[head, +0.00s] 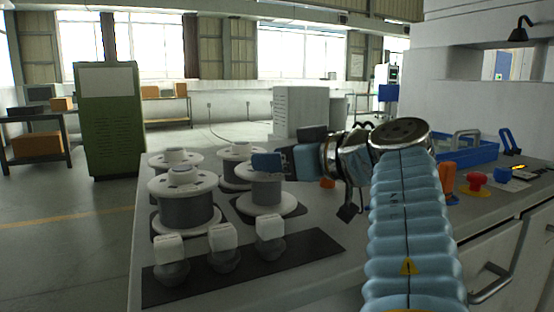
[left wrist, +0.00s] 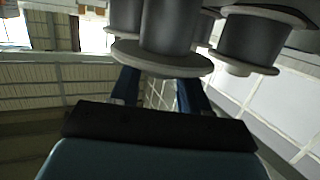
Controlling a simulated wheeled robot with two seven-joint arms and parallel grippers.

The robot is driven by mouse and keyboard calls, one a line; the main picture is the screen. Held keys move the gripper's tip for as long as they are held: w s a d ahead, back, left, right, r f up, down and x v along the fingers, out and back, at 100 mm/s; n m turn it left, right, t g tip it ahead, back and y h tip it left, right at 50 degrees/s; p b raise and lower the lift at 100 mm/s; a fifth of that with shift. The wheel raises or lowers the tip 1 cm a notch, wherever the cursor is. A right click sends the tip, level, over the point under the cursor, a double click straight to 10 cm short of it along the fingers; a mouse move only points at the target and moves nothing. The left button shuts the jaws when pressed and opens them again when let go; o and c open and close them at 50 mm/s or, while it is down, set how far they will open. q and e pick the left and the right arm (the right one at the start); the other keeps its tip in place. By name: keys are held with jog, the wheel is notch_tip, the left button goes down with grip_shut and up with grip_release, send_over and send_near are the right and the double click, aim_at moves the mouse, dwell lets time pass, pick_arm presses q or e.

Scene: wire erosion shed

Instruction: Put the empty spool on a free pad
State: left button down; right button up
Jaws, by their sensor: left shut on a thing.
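A white-flanged spool with a grey middle (head: 262,188) is at the right of the spool group in the head view. My left gripper (head: 268,163) is shut on its top, and its fingers hide the hub. The spool's lower flange is over a dark pad (head: 240,209); I cannot tell if it touches. In the left wrist view the spool (left wrist: 165,58) shows upside down between the finger tips (left wrist: 158,90). Other similar spools stand close by: one at front left (head: 186,208), one at back left (head: 175,156), one behind (head: 236,166). My right gripper is not in view.
A dark mat (head: 305,252) at the front of the bench carries three white-topped grey pieces (head: 222,240). At the right are a blue tray (head: 478,154), a red button (head: 477,179) and an orange piece (head: 447,178). Bare bench lies right of the mat.

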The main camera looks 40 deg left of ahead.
pick_arm(q)
jog(key=c, duration=1)
grip_release()
jog(key=shift+f, duration=0.15)
jog(key=o, duration=0.5)
jog(key=shift+c, duration=0.2)
jog(key=shift+r, duration=0.3)
jog(key=p+v, duration=0.1)
jog(key=v, duration=1.1)
